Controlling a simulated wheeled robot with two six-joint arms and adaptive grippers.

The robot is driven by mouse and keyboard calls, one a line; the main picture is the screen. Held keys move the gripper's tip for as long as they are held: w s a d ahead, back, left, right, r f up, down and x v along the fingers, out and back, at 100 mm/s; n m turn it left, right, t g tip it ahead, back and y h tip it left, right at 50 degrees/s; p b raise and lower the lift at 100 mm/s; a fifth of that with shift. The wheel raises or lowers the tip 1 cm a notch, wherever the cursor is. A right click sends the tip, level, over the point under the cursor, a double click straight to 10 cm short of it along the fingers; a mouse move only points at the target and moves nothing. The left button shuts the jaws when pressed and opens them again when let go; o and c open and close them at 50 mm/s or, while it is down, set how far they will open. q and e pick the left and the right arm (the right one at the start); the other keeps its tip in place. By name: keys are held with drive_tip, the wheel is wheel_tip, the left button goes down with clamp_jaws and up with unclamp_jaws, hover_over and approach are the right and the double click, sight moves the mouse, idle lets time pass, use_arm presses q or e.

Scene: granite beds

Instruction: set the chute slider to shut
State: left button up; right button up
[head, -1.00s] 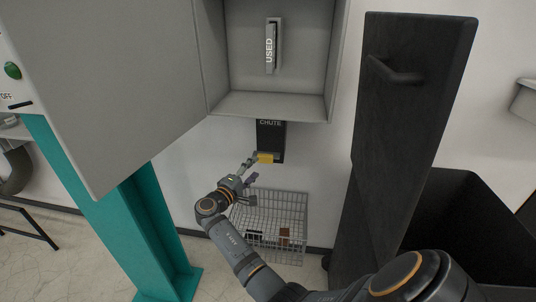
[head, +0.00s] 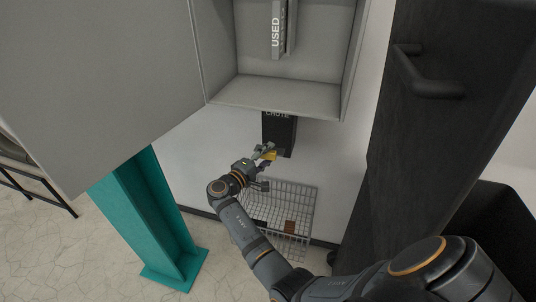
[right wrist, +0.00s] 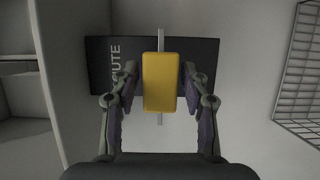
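The black chute (head: 281,131) hangs under the grey cabinet on the white wall, with its CHUTE label partly cut off by the cabinet floor. Its yellow slider knob (head: 269,155) is at the chute's lower part, partly hidden by my gripper. In the right wrist view the knob (right wrist: 160,82) sits on a thin grey rail in front of the chute (right wrist: 101,68). My right gripper (right wrist: 160,88) is open, with one finger on each side of the knob and a visible gap on both sides. It also shows in the head view (head: 267,166). My left gripper is not in view.
A wire basket (head: 300,205) stands below the chute with small items in it. A grey open cabinet (head: 275,95) holding a part labelled USED is above. A teal post (head: 150,215) stands at left, and a dark door with a handle (head: 430,85) at right.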

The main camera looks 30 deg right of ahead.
drive_tip(key=shift+d, duration=0.1)
clamp_jaws()
drive_tip(key=shift+w+d+f, duration=0.1)
drive_tip(key=shift+w, duration=0.05)
drive_tip(key=w+d+b, duration=0.2)
drive_tip(key=d+b, duration=0.1)
drive_tip(key=w+d+b, duration=0.3)
drive_tip(key=shift+w+d+f+b, duration=0.1)
drive_tip(key=shift+w+f+b, duration=0.05)
drive_tip(key=shift+b, duration=0.25)
drive_tip(key=shift+w+d+r, duration=0.1)
drive_tip(key=shift+r, duration=0.3)
